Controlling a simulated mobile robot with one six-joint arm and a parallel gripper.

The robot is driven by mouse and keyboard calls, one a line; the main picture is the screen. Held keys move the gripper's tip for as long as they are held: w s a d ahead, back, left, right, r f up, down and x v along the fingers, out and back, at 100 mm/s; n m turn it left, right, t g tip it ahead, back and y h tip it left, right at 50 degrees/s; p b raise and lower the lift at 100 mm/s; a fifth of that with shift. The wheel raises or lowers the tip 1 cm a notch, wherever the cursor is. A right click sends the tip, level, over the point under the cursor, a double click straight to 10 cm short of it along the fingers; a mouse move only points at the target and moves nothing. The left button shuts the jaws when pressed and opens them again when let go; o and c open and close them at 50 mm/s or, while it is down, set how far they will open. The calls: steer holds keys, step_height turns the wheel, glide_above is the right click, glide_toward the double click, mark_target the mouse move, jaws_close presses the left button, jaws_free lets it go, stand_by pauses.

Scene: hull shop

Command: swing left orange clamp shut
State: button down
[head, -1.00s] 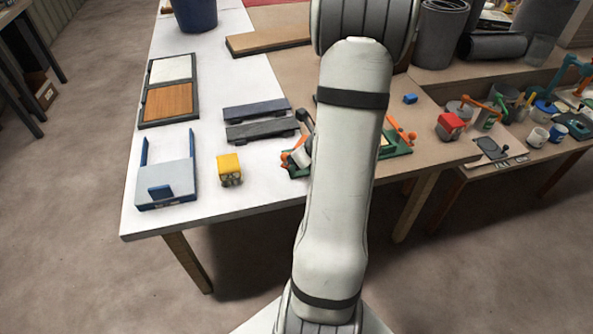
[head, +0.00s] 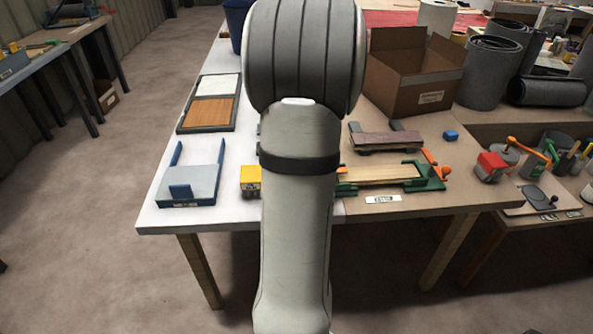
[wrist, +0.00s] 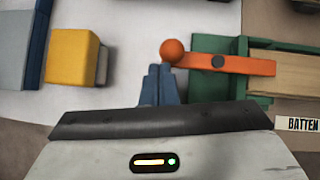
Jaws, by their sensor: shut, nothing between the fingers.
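The left orange clamp (wrist: 245,65) shows in the wrist view as a flat bar with a ball knob at its left end. It pivots on a dark bolt on the green fixture (wrist: 208,88), and its right end lies over the end of the pale wooden batten (wrist: 285,75). My gripper (wrist: 162,70) is shut and empty, just below the knob; I cannot tell whether it touches. In the head view my arm hides the left clamp and my gripper. The right orange clamp (head: 434,161) stands slanted at the batten's right end.
A yellow block (wrist: 75,58) sits left of my gripper, with a blue-grey holder (head: 190,185) beyond it. A cardboard box (head: 410,75) and a dark wooden piece (head: 385,141) are behind the fixture. A BATTEN label (head: 383,199) lies in front.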

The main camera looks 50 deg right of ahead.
steer(key=shift+w, duration=0.2)
stand_by(0.6)
steer(key=shift+s, duration=0.1)
steer(key=s+a+r+p, duration=0.5)
steer(key=a+r, duration=0.3)
steer(key=shift+s+a+r, duration=0.3)
stand_by(0.3)
